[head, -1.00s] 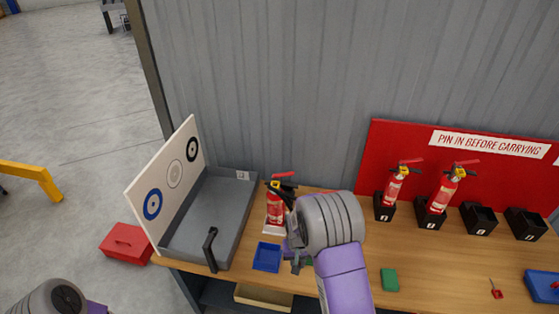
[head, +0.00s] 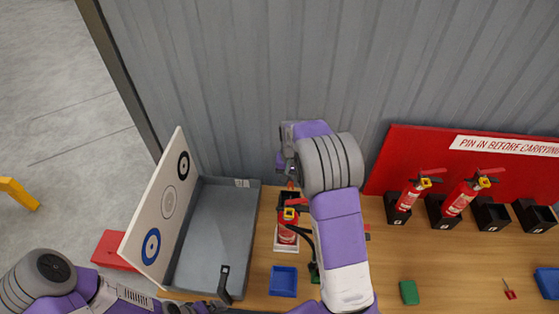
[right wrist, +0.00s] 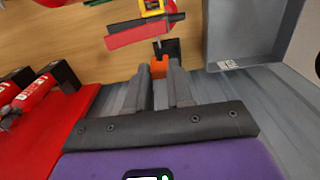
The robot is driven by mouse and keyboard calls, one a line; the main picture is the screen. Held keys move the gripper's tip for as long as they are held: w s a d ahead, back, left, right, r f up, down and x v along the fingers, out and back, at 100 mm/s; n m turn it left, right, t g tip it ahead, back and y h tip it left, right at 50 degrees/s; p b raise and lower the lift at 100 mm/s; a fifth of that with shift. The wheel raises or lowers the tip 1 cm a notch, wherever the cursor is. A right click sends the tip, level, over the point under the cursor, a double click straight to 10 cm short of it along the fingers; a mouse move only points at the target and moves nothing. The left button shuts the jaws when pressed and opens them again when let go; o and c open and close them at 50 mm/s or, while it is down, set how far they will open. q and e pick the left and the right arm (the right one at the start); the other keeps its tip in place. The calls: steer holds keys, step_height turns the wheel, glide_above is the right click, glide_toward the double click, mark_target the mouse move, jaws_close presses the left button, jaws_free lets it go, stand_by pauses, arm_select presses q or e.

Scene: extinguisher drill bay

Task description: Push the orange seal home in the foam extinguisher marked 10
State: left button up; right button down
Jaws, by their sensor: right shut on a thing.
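A red extinguisher (head: 288,233) stands upright on a white base (head: 286,247) on the bench; I cannot read its marking. Its red lever and yellow tag (right wrist: 153,8) show at the top of the right wrist view. My right gripper (head: 288,162) is beyond the extinguisher, near the wall. In the right wrist view, its fingers (right wrist: 166,72) are shut on a small orange piece (right wrist: 159,68), apparently the seal. A black part stands just beyond it; contact is unclear. My left arm is at the lower left; its gripper (head: 200,307) is partly cut off at the bottom edge.
A grey tray (head: 213,238) with a target board (head: 166,210) is on the left. A blue tray (head: 283,281) is in front of the extinguisher. Two more extinguishers (head: 410,194) stand in black holders before a red board (head: 415,150). A green block (head: 409,292) lies right.

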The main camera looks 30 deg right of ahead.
steer(key=shift+w, duration=0.1)
steer(key=shift+s+f, duration=0.25)
steer(key=shift+s, duration=0.2)
steer(key=shift+w+f, duration=0.2)
steer(key=shift+f, duration=0.85)
steer(key=shift+f+b, duration=1.75)
steer(key=shift+f, duration=0.25)
steer(key=shift+a, duration=0.1)
stand_by(0.7)
steer(key=shift+s+f, duration=0.1)
stand_by(0.4)
